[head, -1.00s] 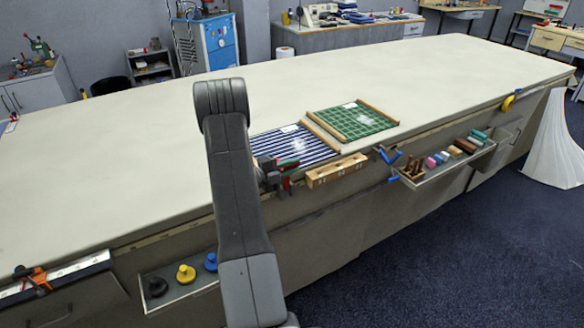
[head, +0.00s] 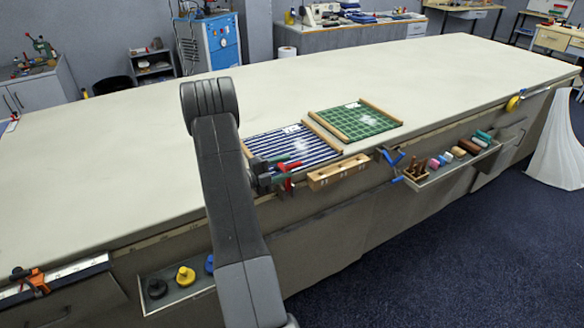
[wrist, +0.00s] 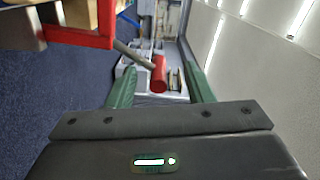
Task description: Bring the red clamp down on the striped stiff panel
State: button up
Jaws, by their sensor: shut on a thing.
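The striped stiff panel (head: 285,148), blue and white with wooden side strips, lies flat at the table's front edge. The red clamp (head: 289,184) is at that edge, by the panel's near side, partly hidden by my gripper (head: 279,172). In the wrist view my gripper (wrist: 160,68) has its two green fingers either side of the clamp's red handle (wrist: 158,75), which sits on a grey bar. The clamp's red frame (wrist: 106,22) shows at upper left there. I cannot tell whether the clamp's jaw touches the panel.
A green gridded panel (head: 362,121) lies right of the striped one. A wooden block (head: 338,171) is on the table's front side beside the clamp. A blue clamp (head: 391,157) and a tray of coloured blocks (head: 432,178) are farther right. The table top (head: 120,150) is clear at left.

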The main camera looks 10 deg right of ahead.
jog(key=b+v, duration=0.1)
jog(key=v, duration=1)
jog(key=shift+s+b, duration=0.2)
jog(key=shift+b, duration=0.2)
jog(key=shift+d+r, duration=0.1)
jog(key=p+x, duration=0.2)
jog(key=x, duration=0.8)
jog(key=shift+w, duration=0.35)
